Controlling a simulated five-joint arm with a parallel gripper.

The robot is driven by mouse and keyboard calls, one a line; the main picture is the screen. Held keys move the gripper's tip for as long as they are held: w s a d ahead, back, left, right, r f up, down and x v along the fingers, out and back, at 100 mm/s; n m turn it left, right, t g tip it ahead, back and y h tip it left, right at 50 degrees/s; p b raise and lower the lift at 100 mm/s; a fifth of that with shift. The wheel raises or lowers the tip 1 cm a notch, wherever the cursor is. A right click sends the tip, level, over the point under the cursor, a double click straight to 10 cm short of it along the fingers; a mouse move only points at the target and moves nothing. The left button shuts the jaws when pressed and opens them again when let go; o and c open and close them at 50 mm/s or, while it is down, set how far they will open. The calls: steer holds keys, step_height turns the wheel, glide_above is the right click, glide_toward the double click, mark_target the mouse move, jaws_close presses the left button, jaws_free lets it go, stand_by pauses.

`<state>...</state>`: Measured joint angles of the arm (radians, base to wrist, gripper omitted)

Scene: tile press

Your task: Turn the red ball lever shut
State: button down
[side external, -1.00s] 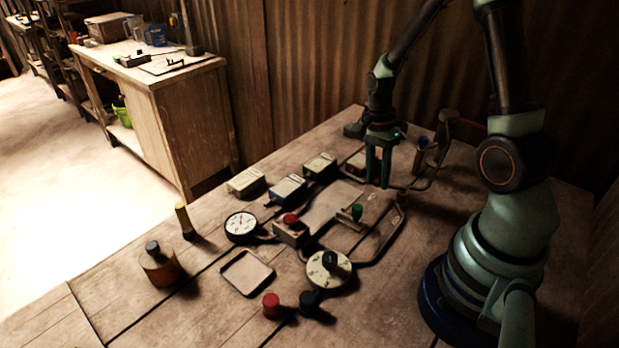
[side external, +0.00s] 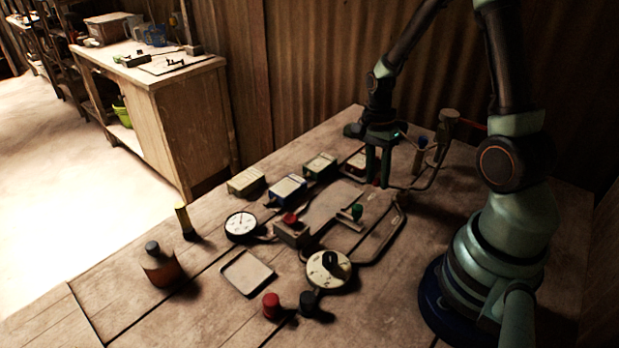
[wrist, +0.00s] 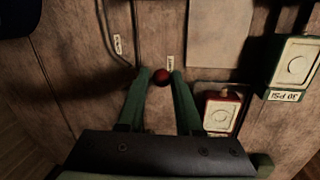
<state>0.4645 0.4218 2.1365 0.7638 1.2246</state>
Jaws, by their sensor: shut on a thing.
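The red ball lever's red ball (wrist: 161,77) shows in the wrist view between the two fingertips of my gripper (wrist: 162,80). The fingers are shut on it. In the side view my gripper (side external: 379,180) points down at the back of the bench, and only a small bit of red shows at its fingertips. The lever's arm and pivot are hidden, so I cannot tell its angle. A small paper label (wrist: 171,62) lies just past the ball.
A red box (wrist: 222,112) stands close to the right of my fingers. A 30 PSI box (wrist: 295,66) is farther right.

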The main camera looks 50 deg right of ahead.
steer(key=shift+s+d+r, duration=0.1)
stand_by(0.3)
steer(key=shift+w+d+m, duration=0.25)
steer(key=shift+d+m, duration=0.35)
steer(key=shift+m, duration=0.5)
steer(key=d+m, duration=0.1)
steer(key=m, duration=0.2)
steer(key=shift+d, duration=0.35)
steer(key=c, duration=0.6)
jaws_free()
steer(key=shift+o, duration=0.2)
steer(key=shift+w, duration=0.1)
